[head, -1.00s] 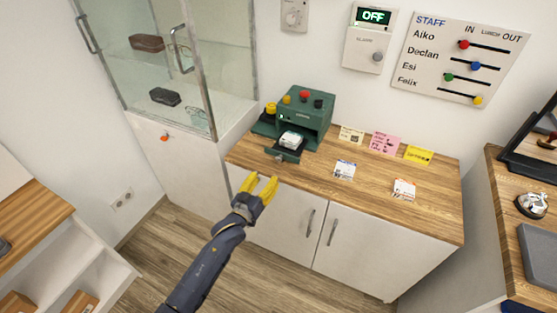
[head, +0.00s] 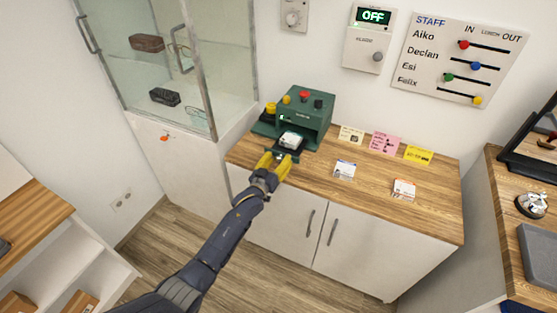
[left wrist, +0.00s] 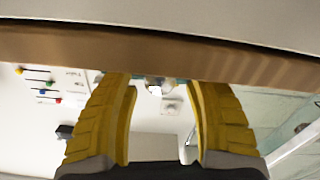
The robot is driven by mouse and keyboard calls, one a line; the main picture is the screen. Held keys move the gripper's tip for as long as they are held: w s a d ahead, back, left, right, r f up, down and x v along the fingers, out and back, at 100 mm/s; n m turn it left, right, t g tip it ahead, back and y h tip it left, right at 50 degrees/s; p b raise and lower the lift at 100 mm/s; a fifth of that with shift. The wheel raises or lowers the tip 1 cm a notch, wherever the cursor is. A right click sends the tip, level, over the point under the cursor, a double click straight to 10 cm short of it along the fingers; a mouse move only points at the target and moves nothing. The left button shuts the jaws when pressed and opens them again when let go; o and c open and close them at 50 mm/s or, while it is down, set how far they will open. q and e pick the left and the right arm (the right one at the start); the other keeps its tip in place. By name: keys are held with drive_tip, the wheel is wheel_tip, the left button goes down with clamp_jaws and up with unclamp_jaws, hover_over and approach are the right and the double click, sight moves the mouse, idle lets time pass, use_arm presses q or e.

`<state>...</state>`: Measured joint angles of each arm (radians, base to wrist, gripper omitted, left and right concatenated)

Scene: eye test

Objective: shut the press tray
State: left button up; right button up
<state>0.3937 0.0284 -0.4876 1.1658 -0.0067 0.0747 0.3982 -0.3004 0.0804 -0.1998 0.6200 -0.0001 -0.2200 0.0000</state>
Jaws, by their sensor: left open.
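The green press (head: 308,117) stands on the wooden counter by the glass cabinet. Its dark tray (head: 295,153) sticks out of the front toward me, with a white block (head: 291,140) on it. My left gripper (head: 276,158) has yellow fingers and is open at the tray's front end, which it partly hides. In the left wrist view my open fingers (left wrist: 160,82) stand either side of a small grey part, seemingly at the tray's front; I cannot tell whether they touch it. My right gripper is not in view.
The counter's front edge (left wrist: 220,62) crosses close in front of my fingertips in the left wrist view. A glass cabinet (head: 170,65) stands left of the press. Several paper cards, including a pink one (head: 386,143), lie to the right. Cupboard doors (head: 290,215) are below.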

use_arm(q)
clamp_jaws()
idle(0.5)
